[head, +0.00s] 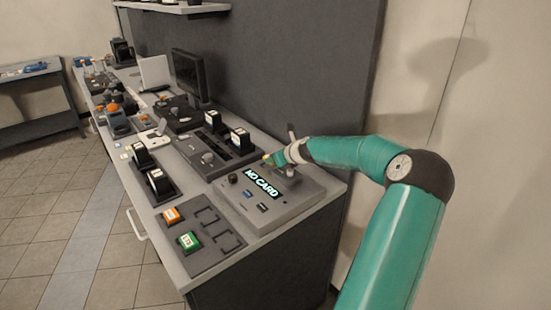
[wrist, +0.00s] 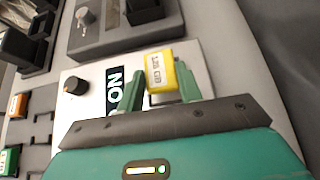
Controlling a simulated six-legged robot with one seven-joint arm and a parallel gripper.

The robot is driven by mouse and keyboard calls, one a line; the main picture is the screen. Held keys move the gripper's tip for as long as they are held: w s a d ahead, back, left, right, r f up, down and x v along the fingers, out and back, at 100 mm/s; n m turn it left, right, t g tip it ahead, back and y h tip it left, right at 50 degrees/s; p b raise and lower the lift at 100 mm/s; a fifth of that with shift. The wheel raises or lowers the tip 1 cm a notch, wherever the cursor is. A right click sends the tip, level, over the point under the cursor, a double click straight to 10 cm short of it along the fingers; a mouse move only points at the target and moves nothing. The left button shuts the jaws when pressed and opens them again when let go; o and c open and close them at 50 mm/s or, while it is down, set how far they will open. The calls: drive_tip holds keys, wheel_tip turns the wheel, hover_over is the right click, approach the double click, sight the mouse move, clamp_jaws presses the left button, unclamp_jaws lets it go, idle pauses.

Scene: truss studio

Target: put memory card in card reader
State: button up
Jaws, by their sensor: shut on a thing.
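My gripper (wrist: 158,88) is shut on a yellow memory card (wrist: 160,70) with a white label, held between its two green fingers. The reader's pale top also shows in the wrist view (wrist: 88,76), beneath the card. I cannot tell whether the card touches the reader; its slot is hidden.
A dark tray (head: 226,259) left of the reader holds an orange card (head: 172,215) and a green card (head: 189,241), with empty places beside them. A dark console (head: 215,160) with black-and-white blocks stands behind the reader. A dark wall panel (head: 310,65) rises behind the counter.

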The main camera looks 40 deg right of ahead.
drive_tip(key=shift+r, duration=0.15)
drive_tip(key=shift+f, duration=0.65)
drive_tip(key=o, duration=1.1)
drive_tip(key=shift+f, duration=0.15)
drive_tip(key=shift+c, duration=0.2)
drive_tip(key=shift+s, duration=0.1)
drive_tip(key=shift+a+f, duration=0.1)
